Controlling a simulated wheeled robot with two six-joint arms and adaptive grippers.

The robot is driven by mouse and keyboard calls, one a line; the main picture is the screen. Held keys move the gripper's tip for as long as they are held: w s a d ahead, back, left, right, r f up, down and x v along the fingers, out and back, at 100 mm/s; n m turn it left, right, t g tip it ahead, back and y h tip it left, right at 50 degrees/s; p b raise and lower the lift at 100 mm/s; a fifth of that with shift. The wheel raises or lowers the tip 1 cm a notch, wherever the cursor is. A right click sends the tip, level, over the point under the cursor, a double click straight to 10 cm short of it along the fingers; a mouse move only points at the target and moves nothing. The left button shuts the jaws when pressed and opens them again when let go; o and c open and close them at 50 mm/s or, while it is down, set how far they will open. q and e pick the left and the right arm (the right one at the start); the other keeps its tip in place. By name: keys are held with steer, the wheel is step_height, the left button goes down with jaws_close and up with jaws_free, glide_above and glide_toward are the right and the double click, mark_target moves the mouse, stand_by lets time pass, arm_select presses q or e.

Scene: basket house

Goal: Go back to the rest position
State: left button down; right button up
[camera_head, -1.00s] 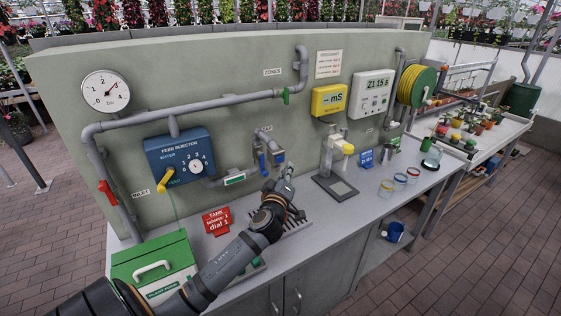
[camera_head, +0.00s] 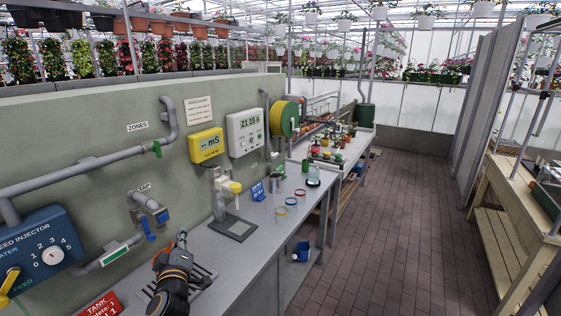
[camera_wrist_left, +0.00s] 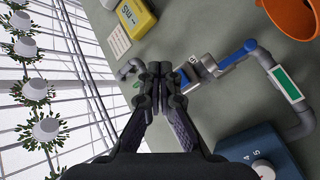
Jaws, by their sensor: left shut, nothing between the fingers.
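My left gripper (camera_head: 181,238) is over the grey workbench (camera_head: 262,240), in front of the wall and below the tap (camera_head: 148,215). In the left wrist view its two dark fingers (camera_wrist_left: 154,75) are closed together with nothing between them. The fingertips point toward the wall, with the blue-handled tap (camera_wrist_left: 232,57) just to their right in that view. My left arm enters at the bottom of the head view. My right gripper does not show in any view.
The blue feed injector (camera_head: 38,248) and red tank sign (camera_head: 103,306) are at lower left. A dispenser stand (camera_head: 232,222) and several coloured-rim jars stand on the bench. A blue mug (camera_head: 302,251) sits below. The brick aisle (camera_head: 390,220) is clear; a wooden bench (camera_head: 510,205) is at right.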

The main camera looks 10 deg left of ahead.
arm_select(q)
steer(key=s+d+f+m+g+h, duration=0.2)
steer(key=s+d+f+m+g, duration=0.2)
steer(key=s+f+m+g, duration=0.7)
steer(key=s+d+f+m+g+h, duration=0.1)
steer(key=s+d+f, duration=0.2)
steer(key=s, duration=0.2)
steer(key=s+d+f+m+g+h, duration=0.1)
steer(key=s+d+f+m+h, duration=0.1)
steer(key=s+f, duration=0.25)
steer(key=s+d+f+m+h, duration=0.1)
steer(key=s+d+f, duration=0.2)
steer(key=s, duration=0.3)
steer(key=s+a+f+g, duration=0.1)
steer(key=a+f, duration=0.1)
steer(key=f, duration=1.1)
steer(key=s+a+f+g, duration=0.1)
steer(key=f, duration=1.2)
steer(key=s+a+f, duration=0.1)
steer(key=s+f, duration=1.6)
steer(key=s, duration=0.2)
steer(key=shift+a+n+g+b, duration=0.2)
steer(key=shift+n+g+b, duration=0.1)
steer(key=shift+n+g, duration=0.1)
